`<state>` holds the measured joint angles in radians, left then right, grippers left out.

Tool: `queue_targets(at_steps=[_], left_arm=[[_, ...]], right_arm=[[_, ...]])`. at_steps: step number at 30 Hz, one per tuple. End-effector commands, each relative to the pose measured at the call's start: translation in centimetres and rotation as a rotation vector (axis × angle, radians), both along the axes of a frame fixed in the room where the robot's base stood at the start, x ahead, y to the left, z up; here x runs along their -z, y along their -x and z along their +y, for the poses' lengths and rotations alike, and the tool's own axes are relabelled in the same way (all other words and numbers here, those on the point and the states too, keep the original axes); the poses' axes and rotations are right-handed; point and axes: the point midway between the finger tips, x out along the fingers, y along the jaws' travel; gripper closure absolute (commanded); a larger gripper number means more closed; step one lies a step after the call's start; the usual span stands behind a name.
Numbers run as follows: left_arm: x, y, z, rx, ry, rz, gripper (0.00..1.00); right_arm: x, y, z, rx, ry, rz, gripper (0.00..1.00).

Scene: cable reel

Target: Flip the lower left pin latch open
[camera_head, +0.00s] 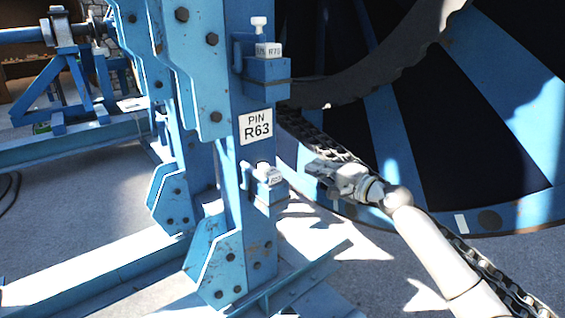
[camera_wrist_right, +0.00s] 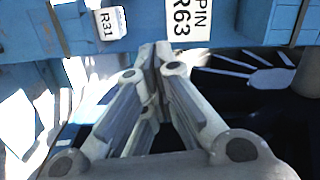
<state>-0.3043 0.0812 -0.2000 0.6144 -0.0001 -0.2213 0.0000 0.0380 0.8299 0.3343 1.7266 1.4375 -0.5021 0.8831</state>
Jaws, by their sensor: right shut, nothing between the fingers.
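The lower pin latch (camera_head: 270,174) is a small white labelled block on a blue bracket low on the blue post. In the right wrist view it reads R31 (camera_wrist_right: 108,22) and sits at the upper left, left of my fingertips. My right gripper (camera_head: 314,168) is to the right of the latch in the head view, apart from it. Its fingers (camera_wrist_right: 153,52) are shut together and empty, pointing toward the post. The upper pin latch (camera_head: 268,50), with a white knob standing upright, is higher on the same post. My left gripper is not in view.
A white PIN R63 sign (camera_head: 256,127) is on the post between the latches; it also shows in the right wrist view (camera_wrist_right: 184,20). The large blue and black reel (camera_head: 400,130) and a heavy chain (camera_head: 310,135) lie behind my right arm. Blue base beams (camera_head: 80,285) run along the floor.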

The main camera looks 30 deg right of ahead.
Motion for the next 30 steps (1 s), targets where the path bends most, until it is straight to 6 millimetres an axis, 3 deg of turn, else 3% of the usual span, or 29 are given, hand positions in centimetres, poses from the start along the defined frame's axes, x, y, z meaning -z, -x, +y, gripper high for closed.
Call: queue_targets(at_steps=[6,17,22,30], left_arm=[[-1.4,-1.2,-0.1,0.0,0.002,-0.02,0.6],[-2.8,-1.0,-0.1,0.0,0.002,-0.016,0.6],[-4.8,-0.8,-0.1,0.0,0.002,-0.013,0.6],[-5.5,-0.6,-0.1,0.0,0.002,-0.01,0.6]], right_arm=[[-0.3,-3.3,0.5,0.001,0.0,-0.002,1.0],[-0.1,-8.5,1.6,0.0,0.0,-0.001,1.0],[0.2,-8.4,3.9,-0.002,0.0,0.001,1.0],[0.7,-8.5,5.3,0.0,0.001,0.0,1.0]])
